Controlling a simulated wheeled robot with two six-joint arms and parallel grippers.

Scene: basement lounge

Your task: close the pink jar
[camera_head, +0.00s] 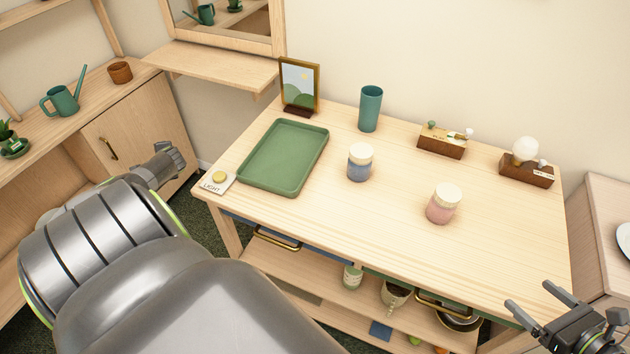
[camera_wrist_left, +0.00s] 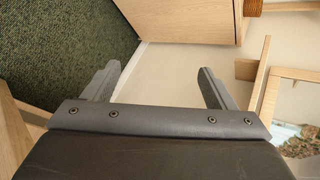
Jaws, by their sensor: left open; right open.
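The pink jar (camera_head: 442,205) stands upright on the right half of the wooden table (camera_head: 490,232), with a cream lid (camera_head: 447,191) resting on top. I cannot tell how tightly the lid sits. My right gripper (camera_head: 563,298) is open and empty at the table's front right corner, to the right of and nearer than the jar. My left gripper (camera_wrist_left: 158,85) is open and empty in the left wrist view, facing the floor and wall. In the head view my left arm fills the lower left, away from the jar.
A blue jar (camera_head: 359,168) with a cream lid stands left of the pink one. The front right tabletop is clear.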

